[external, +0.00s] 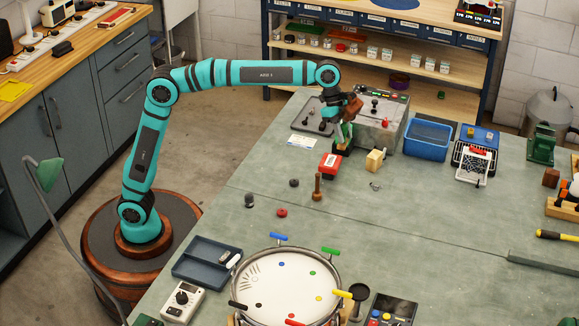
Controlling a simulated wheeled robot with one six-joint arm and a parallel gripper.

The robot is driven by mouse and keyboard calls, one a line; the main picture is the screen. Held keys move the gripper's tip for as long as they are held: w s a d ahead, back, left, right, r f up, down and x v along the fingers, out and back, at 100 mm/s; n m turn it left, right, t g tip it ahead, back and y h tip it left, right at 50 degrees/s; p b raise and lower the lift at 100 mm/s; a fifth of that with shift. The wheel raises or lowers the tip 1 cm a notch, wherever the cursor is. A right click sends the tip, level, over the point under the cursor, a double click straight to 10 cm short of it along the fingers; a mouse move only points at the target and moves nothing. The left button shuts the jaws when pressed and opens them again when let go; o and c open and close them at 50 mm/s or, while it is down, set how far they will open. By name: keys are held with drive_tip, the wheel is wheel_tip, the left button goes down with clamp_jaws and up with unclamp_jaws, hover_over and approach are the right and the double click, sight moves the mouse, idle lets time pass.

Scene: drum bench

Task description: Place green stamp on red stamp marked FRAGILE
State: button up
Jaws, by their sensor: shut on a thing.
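The red stamp (330,166) is a red block with a pale label, on the bench just left of a small wooden block. The label is too small to read. My gripper (345,119) hangs from my teal arm above the bench and is shut on the green stamp (345,138), which shows as a green piece with a dark lower part. The green stamp is up and to the right of the red stamp in the picture, apart from its top. Its exact height over the bench is hard to tell. The jaws partly hide it.
A grey metal box (380,125) stands right behind my gripper. A wooden block (375,160) and a blue bin (428,138) are to the right. A wooden peg (318,187) stands in front. A drum (286,285) fills the near bench; the middle right is clear.

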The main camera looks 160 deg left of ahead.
drive_tip(key=s, duration=0.6)
hover_over(331, 160)
drive_tip(key=shift+d+f, duration=0.1)
drive_tip(key=shift+f, duration=5.25)
drive_tip(key=shift+f, duration=0.1)
drive_tip(key=o, duration=1)
drive_tip(key=shift+m, duration=0.3)
drive_tip(key=v, duration=1.2)
